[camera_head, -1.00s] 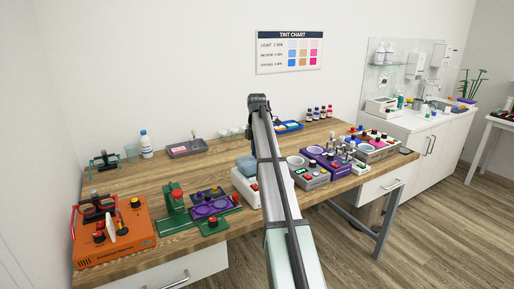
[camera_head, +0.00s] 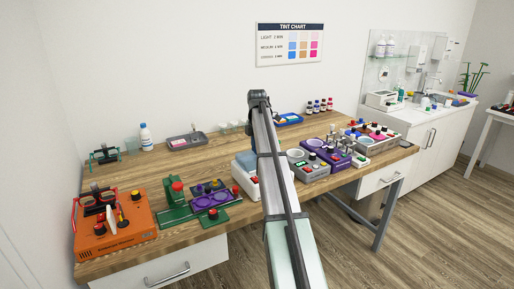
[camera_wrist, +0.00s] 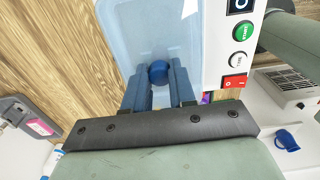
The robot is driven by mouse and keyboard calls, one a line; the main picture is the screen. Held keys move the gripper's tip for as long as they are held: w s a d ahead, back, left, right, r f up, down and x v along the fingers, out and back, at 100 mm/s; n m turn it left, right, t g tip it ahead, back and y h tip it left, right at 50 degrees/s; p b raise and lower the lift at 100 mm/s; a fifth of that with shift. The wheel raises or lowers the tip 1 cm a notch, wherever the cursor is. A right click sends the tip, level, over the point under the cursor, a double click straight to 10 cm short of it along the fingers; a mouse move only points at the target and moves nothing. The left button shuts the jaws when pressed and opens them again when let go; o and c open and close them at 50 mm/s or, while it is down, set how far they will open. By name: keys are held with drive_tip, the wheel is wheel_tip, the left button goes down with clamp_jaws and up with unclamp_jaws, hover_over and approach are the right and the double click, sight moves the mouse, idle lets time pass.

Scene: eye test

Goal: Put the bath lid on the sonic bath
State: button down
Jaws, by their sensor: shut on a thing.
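The bath lid (camera_wrist: 124,45) is a pale blue translucent plate with a round dark blue knob (camera_wrist: 158,73). In the wrist view my gripper (camera_wrist: 159,82) has its two blue-grey fingers on either side of the knob and is shut on it. The sonic bath (camera_wrist: 217,57) is a white box with a green START button, a white button and a red switch, right beside the lid. In the head view the bath (camera_head: 240,181) stands left of my arm, with the pale blue lid (camera_head: 245,160) at its top. My arm hides the gripper there. I cannot tell whether the lid is fully seated.
The wooden table (camera_head: 135,180) holds an orange box (camera_head: 130,232) and a green stand (camera_head: 177,205) to the left. Several grey and purple devices (camera_head: 309,170) crowd the right. A grey tray (camera_head: 187,142) lies behind. The back-left table is mostly clear.

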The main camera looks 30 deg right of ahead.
drive_tip(key=shift+f, duration=0.25)
drive_tip(key=c, duration=0.8)
unclamp_jaws()
drive_tip(key=shift+c, duration=0.2)
drive_tip(key=shift+o, duration=0.4)
drive_tip(key=shift+o, duration=1.2)
drive_tip(key=shift+r, duration=0.15)
drive_tip(key=shift+r, duration=2.85)
